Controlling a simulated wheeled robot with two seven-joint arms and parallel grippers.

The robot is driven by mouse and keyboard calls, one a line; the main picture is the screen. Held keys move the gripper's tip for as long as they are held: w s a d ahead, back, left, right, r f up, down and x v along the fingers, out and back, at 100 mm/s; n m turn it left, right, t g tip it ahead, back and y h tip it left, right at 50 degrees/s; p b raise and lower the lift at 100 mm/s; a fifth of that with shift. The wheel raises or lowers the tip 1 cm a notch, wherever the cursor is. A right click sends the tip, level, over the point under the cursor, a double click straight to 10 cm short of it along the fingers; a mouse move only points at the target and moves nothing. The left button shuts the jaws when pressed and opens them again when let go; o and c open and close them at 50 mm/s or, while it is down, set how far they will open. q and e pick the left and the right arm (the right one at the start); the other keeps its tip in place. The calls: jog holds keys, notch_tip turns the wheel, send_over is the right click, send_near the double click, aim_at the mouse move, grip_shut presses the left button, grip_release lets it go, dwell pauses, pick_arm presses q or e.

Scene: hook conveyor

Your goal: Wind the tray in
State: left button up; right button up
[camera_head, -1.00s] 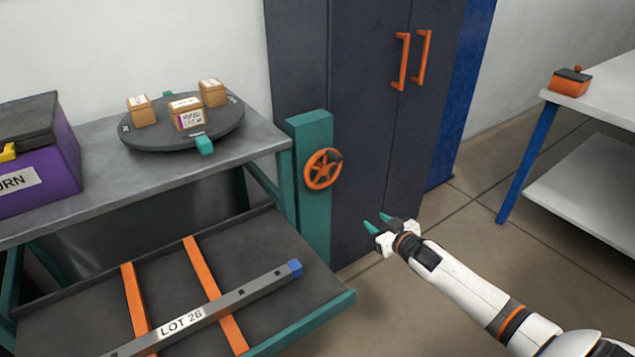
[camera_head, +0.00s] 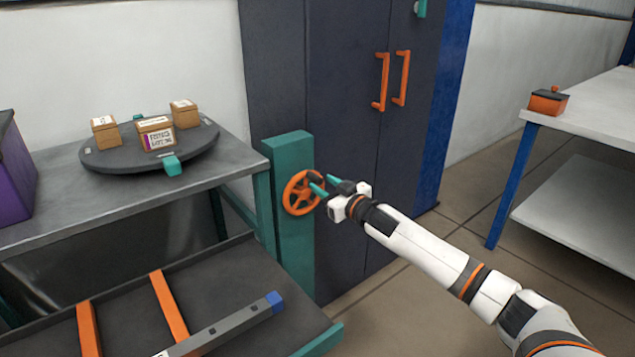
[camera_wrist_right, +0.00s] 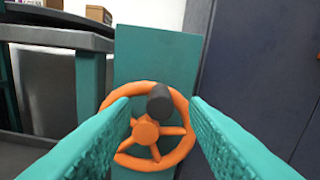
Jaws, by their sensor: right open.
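An orange handwheel (camera_head: 300,193) with several spokes is mounted on a teal post (camera_head: 288,150). Its dark crank knob (camera_head: 315,178) sits at the wheel's upper right. My right gripper (camera_head: 323,184) is open at the wheel's right side, with its teal fingertips close to the knob. In the right wrist view the wheel (camera_wrist_right: 147,132) and the dark knob (camera_wrist_right: 160,101) lie between the two spread fingers; whether they touch I cannot tell. The dark tray (camera_head: 240,270) with a teal front edge sticks out below the bench, at lower left. My left gripper does not show.
A grey bench (camera_head: 215,178) holds a round turntable (camera_head: 110,158) with several small boxes. A purple bin (camera_head: 12,180) stands at the left. A dark cabinet (camera_head: 345,100) is behind the post. A white table (camera_head: 590,115) with an orange box (camera_head: 548,101) is at right.

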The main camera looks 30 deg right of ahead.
aim_at(321, 183)
jog(key=shift+w+a, duration=0.15)
jog(key=shift+w, duration=1.65)
grip_shut()
